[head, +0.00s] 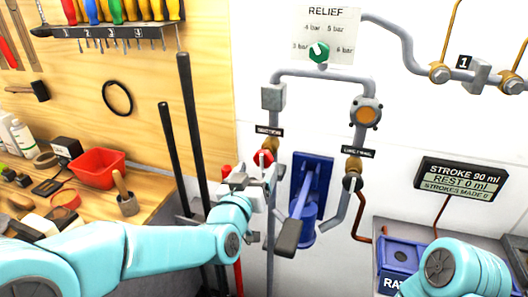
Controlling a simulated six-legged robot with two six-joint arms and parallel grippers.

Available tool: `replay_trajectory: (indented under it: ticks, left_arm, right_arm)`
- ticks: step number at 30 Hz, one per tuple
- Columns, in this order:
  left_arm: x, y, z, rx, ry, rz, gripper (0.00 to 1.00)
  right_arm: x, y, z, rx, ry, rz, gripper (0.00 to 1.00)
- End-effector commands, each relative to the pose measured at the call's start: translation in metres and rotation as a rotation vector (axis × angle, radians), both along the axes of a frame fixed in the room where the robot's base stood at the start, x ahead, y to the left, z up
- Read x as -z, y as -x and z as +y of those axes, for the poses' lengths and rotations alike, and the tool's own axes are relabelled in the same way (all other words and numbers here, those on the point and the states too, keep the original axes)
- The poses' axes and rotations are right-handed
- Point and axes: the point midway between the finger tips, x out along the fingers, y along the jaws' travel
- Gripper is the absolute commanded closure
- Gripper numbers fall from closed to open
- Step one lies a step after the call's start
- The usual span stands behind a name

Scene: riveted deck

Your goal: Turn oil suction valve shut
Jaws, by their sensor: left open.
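The suction valve has a red handle (263,157) on the left vertical pipe, just below a small black label (269,132) that is too small to read surely. My left gripper (266,174) is open at this valve, just below the red handle, and hides part of the valve body. I cannot tell whether its fingers touch the handle. My right arm shows only at the lower right; its gripper is out of view.
A blue hand pump (307,205) with a dark-ended lever stands right of my left gripper. A second valve (353,167) sits on the right pipe. A green relief knob (319,51) is above. Dark upright bars (190,130) stand to the left, by the workbench with a red bin (97,169).

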Motion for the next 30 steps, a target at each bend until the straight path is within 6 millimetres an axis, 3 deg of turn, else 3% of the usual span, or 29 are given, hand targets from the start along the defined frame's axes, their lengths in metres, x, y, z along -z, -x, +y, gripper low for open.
replay_trajectory:
  ticks: [3,9,21,26,27,30]
  left_arm:
    - [-0.002,-0.026,-0.008,-0.001,0.000,0.001,0.24]
    - [-0.001,-0.054,-0.016,0.000,0.001,0.001,0.24]
    - [0.001,-0.062,-0.019,0.000,0.001,0.001,0.24]
    - [0.001,-0.062,-0.019,0.000,0.001,0.001,0.77]
    - [0.001,-0.062,-0.019,0.000,0.001,0.001,0.81]
    - [0.001,-0.062,-0.019,0.000,0.000,0.001,0.80]
  right_arm:
    - [-0.011,0.000,0.000,0.000,0.000,0.000,1.00]
    - [-0.018,0.000,0.000,0.000,0.000,0.000,1.00]
    - [-0.019,0.000,0.000,0.000,0.000,0.000,1.00]
    - [-0.019,0.000,0.000,0.000,0.000,0.000,1.00]
    - [-0.019,0.000,0.000,0.000,0.000,0.000,1.00]
    - [-0.018,0.000,0.000,0.000,0.000,0.000,1.00]
